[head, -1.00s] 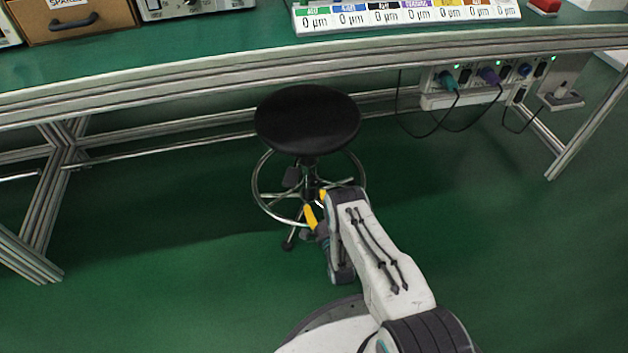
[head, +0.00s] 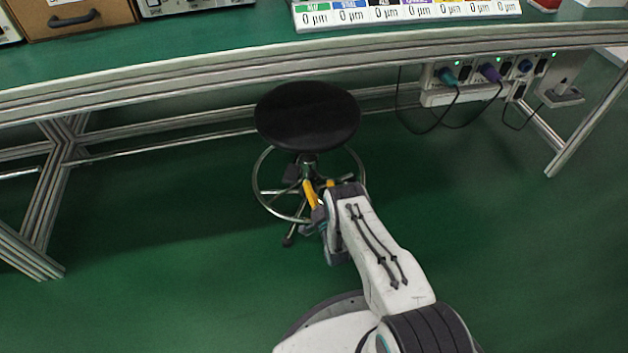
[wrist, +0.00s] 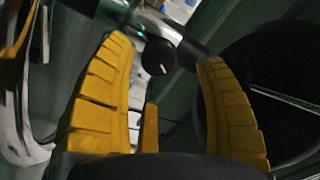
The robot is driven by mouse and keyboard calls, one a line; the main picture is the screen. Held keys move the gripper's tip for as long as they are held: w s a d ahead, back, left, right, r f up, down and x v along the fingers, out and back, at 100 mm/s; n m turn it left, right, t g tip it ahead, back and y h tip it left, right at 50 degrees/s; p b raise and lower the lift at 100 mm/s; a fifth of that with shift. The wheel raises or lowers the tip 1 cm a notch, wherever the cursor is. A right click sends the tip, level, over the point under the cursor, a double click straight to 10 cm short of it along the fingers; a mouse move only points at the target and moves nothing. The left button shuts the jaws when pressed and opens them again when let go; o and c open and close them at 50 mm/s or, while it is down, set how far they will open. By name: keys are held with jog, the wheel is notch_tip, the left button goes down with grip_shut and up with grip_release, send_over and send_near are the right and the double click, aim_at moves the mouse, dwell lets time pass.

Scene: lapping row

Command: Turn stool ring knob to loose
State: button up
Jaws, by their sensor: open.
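The stool (head: 307,116) has a round black seat and a chrome foot ring (head: 257,188) around its column. In the wrist view, the ring knob (wrist: 160,57) is a small round black knob with a white pointer mark, by a metal tube. My gripper (head: 320,184) has yellow fingers and reaches in by the column under the seat. In the wrist view, my gripper (wrist: 166,50) is open, and the knob shows between the fingertips, seemingly a little beyond them. I cannot tell whether a finger touches it. The knob is not clear in the head view.
A workbench (head: 200,85) with a green top overhangs behind the stool. Its aluminium legs stand at left and right. A power strip (head: 440,97) with hanging cables is under its right side. The green floor around the stool is clear.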

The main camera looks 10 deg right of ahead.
aim_at(314, 180)
jog(key=shift+w+b, duration=1)
jog(key=shift+w, duration=1.3)
jog(key=shift+o, duration=0.2)
jog(key=c, duration=1.2)
